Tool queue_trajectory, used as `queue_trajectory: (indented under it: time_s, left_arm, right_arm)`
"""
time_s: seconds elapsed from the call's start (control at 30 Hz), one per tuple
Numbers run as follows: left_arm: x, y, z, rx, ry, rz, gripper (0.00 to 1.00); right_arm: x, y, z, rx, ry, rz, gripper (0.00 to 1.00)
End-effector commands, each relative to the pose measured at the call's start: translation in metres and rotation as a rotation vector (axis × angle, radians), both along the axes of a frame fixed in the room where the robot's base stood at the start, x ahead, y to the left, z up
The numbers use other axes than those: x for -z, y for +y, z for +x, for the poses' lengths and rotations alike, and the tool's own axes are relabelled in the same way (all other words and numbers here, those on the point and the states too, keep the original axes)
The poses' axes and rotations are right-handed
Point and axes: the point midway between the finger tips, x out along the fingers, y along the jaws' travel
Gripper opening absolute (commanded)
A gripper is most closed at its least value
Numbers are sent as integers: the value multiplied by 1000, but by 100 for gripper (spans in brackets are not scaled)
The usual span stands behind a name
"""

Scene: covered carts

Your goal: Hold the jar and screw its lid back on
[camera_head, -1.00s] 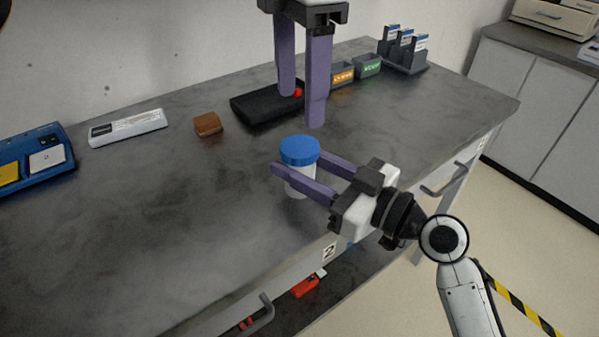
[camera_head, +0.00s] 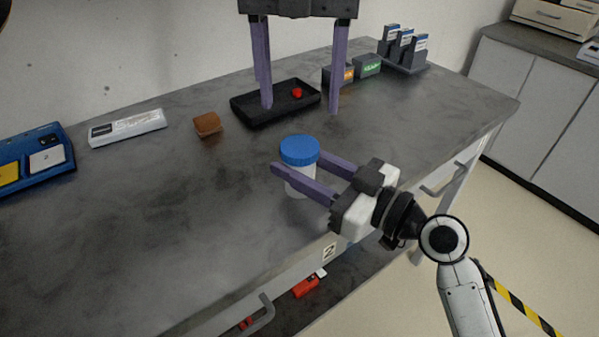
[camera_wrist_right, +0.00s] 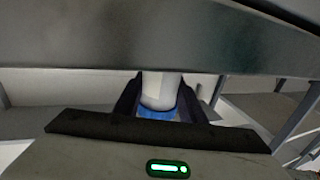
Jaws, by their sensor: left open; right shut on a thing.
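A white jar (camera_head: 303,173) stands upright near the table's front edge. Its blue lid (camera_head: 300,150) sits on top and looks level; how tightly it is screwed I cannot tell. My right gripper (camera_head: 298,163) comes from the right and is shut on the jar body below the lid. In the right wrist view the white jar (camera_wrist_right: 161,90) is between the two fingers, with the blue lid (camera_wrist_right: 158,114) at its lower end in the picture. My left gripper (camera_head: 300,108) is open and empty, pointing down above and behind the jar, apart from the lid.
A black tray (camera_head: 245,108) with a red ball (camera_head: 297,93) lies behind. A brown block (camera_head: 207,124), a white box (camera_head: 127,128) and a blue case (camera_head: 60,168) are to the left. Small labelled bins (camera_head: 367,66) and a rack (camera_head: 405,67) stand at the back right. The table's front left is clear.

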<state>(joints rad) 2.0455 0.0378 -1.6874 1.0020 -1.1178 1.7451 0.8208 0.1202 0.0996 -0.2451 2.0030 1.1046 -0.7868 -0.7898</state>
Motion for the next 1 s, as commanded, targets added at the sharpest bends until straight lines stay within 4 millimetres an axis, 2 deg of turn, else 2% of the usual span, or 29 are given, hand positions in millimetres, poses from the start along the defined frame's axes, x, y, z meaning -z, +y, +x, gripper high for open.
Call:
queue_trajectory:
  time_s: [0.17,0.4,0.6,1.0]
  left_arm:
    - [14,0,0,2,2,1,62]
    - [52,1,0,1,3,1,62]
    - [74,1,0,1,1,1,62]
    - [80,0,0,0,0,0,62]
  right_arm:
    - [0,0,0,0,1,-1,0]
    - [0,0,0,0,0,0,0]
    - [0,0,0,0,0,0,0]
    - [0,0,0,0,0,0,0]
